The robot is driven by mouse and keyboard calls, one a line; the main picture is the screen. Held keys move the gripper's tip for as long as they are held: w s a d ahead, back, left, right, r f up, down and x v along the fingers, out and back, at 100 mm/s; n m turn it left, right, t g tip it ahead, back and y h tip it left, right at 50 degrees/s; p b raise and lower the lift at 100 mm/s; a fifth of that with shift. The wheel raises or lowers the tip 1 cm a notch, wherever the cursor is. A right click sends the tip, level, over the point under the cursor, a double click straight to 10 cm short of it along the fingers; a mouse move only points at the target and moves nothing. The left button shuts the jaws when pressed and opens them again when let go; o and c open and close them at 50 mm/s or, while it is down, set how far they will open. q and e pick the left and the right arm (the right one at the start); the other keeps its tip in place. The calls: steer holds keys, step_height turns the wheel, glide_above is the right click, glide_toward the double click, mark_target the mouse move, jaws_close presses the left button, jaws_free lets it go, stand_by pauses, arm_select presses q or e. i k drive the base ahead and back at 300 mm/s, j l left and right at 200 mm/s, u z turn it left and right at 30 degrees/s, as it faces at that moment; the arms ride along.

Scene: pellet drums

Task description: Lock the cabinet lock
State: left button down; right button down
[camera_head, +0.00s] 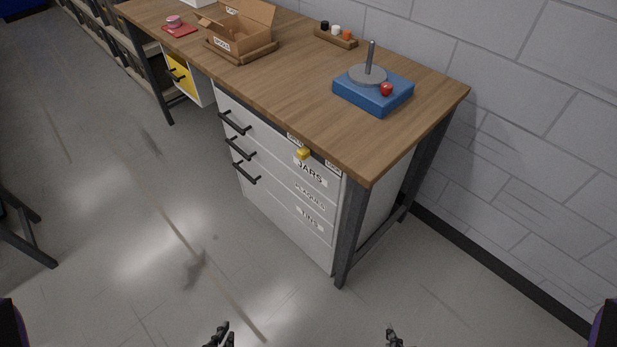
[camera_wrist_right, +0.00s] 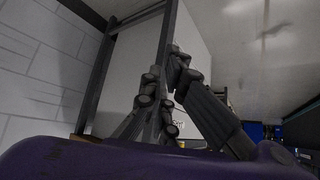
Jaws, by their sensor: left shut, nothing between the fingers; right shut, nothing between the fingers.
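The white drawer cabinet (camera_head: 290,205) stands under the near end of the wooden workbench, with drawers labelled JARS, TINS and one I cannot read clearly. Its drawers look closed. The yellow lock knob (camera_head: 303,153) sits at the cabinet's top front edge, between two small white labels too small to read surely. My left gripper (camera_head: 222,335) is shut and empty at the bottom edge, well apart from the cabinet. My right gripper (camera_head: 393,338) is also shut and empty, low at the bottom edge; its dark fingers fill the middle of the right wrist view (camera_wrist_right: 165,95).
On the wooden workbench (camera_head: 300,85) are a blue block (camera_head: 352,96) with a grey disc, post and red ball, a cardboard box (camera_head: 238,30) and a small wooden rack (camera_head: 336,39). A dark table leg (camera_head: 352,225) stands right of the cabinet. The floor before it is clear.

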mark_target(303, 152)
steer(key=i+j+z, duration=0.35)
steer(key=j, duration=0.4)
steer(key=i+j+z, duration=0.15)
steer(key=j, duration=0.3)
steer(key=i, duration=0.1)
